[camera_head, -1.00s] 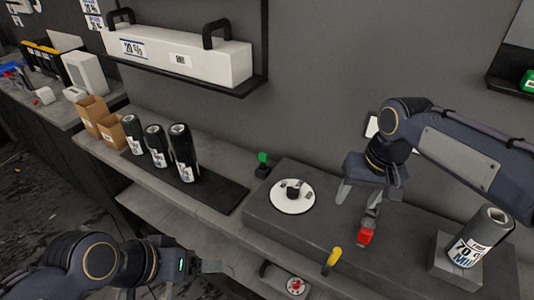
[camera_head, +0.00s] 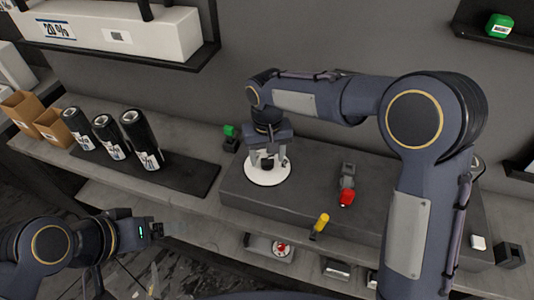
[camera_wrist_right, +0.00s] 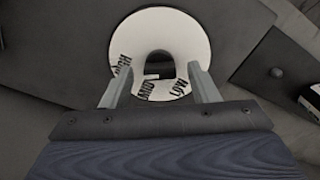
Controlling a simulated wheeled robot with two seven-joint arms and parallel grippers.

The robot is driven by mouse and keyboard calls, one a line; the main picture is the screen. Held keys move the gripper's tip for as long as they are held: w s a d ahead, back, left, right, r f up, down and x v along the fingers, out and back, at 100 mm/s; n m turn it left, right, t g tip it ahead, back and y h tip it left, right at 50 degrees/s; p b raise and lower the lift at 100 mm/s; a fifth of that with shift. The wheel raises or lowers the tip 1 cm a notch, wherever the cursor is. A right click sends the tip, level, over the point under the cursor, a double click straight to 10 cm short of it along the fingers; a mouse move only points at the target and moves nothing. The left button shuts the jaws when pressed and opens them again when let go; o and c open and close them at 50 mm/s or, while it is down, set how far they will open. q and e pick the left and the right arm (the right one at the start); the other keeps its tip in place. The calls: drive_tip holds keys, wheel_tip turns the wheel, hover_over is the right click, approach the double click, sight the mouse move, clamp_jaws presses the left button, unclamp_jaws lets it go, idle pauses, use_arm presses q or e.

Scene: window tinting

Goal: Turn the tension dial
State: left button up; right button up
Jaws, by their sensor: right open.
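The tension dial is a white disc (camera_head: 267,179) with a black knob (camera_head: 268,162) on top of the dark grey bench block. In the right wrist view the disc (camera_wrist_right: 185,35) carries the labels LOW, MID and HIGH, and the knob (camera_wrist_right: 160,65) lies at its middle. My right gripper (camera_head: 269,166) is over the disc, its fingers open, one on each side of the knob. In the wrist view a gap shows between the knob and each fingertip (camera_wrist_right: 158,80). My left gripper (camera_head: 160,230) is low at the left, away from the dial; its jaw opening is unclear.
A red-ended tool (camera_head: 346,197) and a yellow-handled tool (camera_head: 320,222) lie right of the dial. Several black rolls (camera_head: 140,140) stand on a dark mat at the left. A green-topped piece (camera_head: 230,132) stands behind the dial. A shelf with a white box (camera_head: 120,35) overhangs the upper left.

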drive_tip(key=shift+f, duration=0.1)
drive_tip(key=c, duration=1)
drive_tip(key=n+p, duration=0.1)
drive_tip(key=n, duration=0.4)
drive_tip(key=shift+n, duration=0.4)
drive_tip(key=n+p, duration=0.1)
drive_tip(key=n, duration=0.4)
drive_tip(key=shift+n, duration=0.4)
drive_tip(key=o, duration=1)
